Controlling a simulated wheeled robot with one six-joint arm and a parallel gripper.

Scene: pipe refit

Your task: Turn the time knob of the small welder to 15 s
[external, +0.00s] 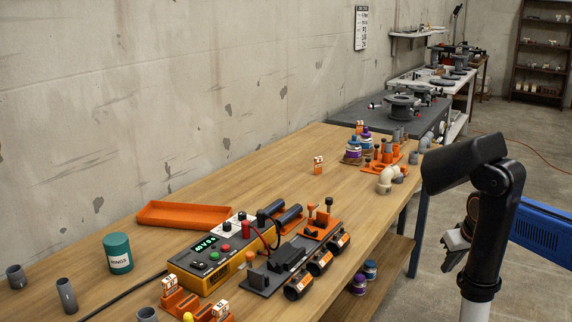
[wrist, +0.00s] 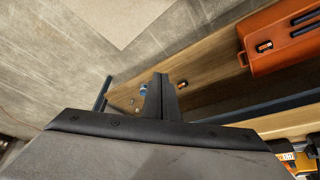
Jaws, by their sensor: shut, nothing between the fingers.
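The small welder (external: 207,259), a yellow and dark grey box with a lit green display (external: 205,244), stands on the wooden bench at the lower middle of the external view. Red, green and dark controls sit on its top panel; which one is the time knob, and its setting, are too small to tell. My gripper (external: 457,241) is off the bench at the right, well apart from the welder. In the wrist view my gripper's fingers (wrist: 160,92) are together and empty. The welder's panel does not show in the wrist view.
An orange tray (external: 185,214), a teal wipes tub (external: 118,254) and a black clamp fixture (external: 283,266) lie around the welder. Pipe fittings (external: 388,178) stand farther along the bench. The wrist view shows an orange case (wrist: 280,38) at right.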

